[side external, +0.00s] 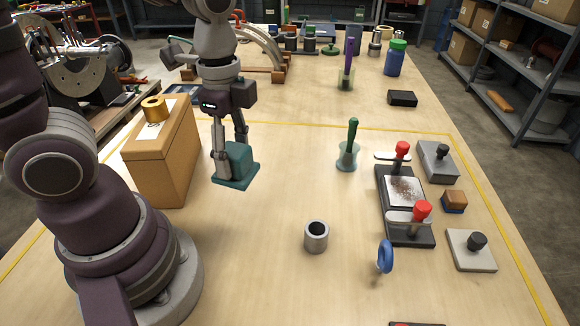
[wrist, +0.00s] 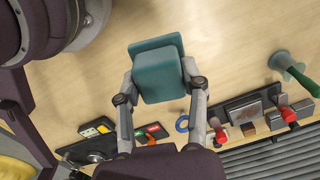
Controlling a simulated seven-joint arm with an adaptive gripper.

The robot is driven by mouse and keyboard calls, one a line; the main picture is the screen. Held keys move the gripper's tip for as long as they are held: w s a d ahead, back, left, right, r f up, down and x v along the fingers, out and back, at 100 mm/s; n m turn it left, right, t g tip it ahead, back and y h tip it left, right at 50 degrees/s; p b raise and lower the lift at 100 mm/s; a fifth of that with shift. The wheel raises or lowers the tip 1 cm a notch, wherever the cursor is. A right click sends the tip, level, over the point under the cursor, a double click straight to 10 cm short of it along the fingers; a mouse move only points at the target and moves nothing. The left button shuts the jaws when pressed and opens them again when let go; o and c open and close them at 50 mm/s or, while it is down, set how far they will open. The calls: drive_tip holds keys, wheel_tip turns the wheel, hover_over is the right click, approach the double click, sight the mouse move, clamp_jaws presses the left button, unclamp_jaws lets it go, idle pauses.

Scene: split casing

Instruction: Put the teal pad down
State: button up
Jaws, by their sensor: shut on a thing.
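The teal pad (side external: 237,173) is a flat teal plate with a raised block on top. My gripper (side external: 233,150) is shut on the block from above, with a finger on each side. In the wrist view the pad (wrist: 158,75) sits between the two fingertips of my gripper (wrist: 160,92). The pad looks level in the side view, to the right of the tan box. I cannot tell whether its underside touches the table.
The tan box (side external: 165,150) with a brass roll on top stands close on the left. A grey cup (side external: 316,236), a green-handled tool (side external: 350,148) and a dark fixture with red knobs (side external: 404,205) stand to the right. The table between pad and cup is clear.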

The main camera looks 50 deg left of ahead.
drive_tip(key=d+m, duration=1.5)
drive_tip(key=d, duration=0.7)
drive_tip(key=f, duration=1.2)
drive_tip(key=shift+w+f, duration=0.2)
drive_tip(key=shift+f, duration=0.3)
drive_tip(key=o, duration=1.2)
drive_tip(key=shift+f, duration=0.1)
drive_tip(key=shift+c, duration=0.2)
